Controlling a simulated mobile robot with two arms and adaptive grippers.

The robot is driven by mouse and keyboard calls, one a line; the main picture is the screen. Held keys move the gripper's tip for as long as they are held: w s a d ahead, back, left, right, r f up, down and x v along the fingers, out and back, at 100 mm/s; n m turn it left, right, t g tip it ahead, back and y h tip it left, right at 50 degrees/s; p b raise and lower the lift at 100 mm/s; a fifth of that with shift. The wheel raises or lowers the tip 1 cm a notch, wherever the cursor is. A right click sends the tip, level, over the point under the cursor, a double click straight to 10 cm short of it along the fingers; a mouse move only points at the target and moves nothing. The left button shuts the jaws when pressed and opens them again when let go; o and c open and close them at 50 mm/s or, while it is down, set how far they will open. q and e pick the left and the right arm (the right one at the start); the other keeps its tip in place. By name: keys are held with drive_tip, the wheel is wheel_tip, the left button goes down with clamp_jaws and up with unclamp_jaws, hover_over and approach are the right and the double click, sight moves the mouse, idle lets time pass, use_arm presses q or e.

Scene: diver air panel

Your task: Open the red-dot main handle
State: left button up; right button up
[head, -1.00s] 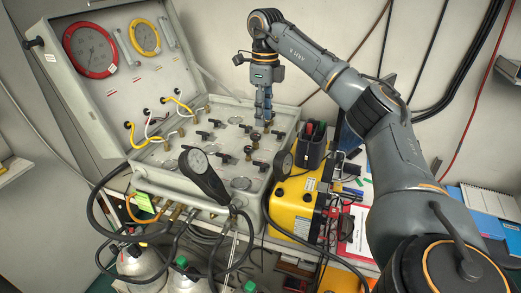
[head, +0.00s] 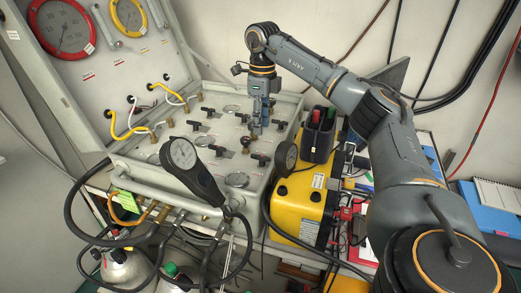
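The air panel (head: 290,117) is an open grey case with several black T-handles on its deck, among them one at the left (head: 195,125) and one near the front right (head: 262,159). A red dot is too small to make out, so I cannot tell which is the main handle. My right gripper (head: 258,131) points down over the right part of the deck, among the handles. Its fingers look close together and cover what is beneath them. I cannot tell whether they touch or hold a handle. My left gripper is out of view.
The raised lid carries a red gauge (head: 62,30) and a yellow gauge (head: 128,15). A black dial gauge (head: 182,153) sticks up at the panel's front. A yellow case (head: 298,205) and a black holder (head: 318,135) stand close on the right. Hoses hang in front.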

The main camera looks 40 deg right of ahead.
sight(261, 156)
drive_tip(key=f, duration=0.3)
drive_tip(key=f+p, duration=0.1)
drive_tip(key=f, duration=0.2)
drive_tip(key=f+p, duration=0.1)
drive_tip(key=f, duration=0.2)
drive_tip(key=shift+s+a+f, duration=0.15)
drive_tip(key=shift+a+f, duration=0.1)
drive_tip(key=shift+f, duration=0.15)
drive_tip(key=shift+c, duration=0.2)
clamp_jaws()
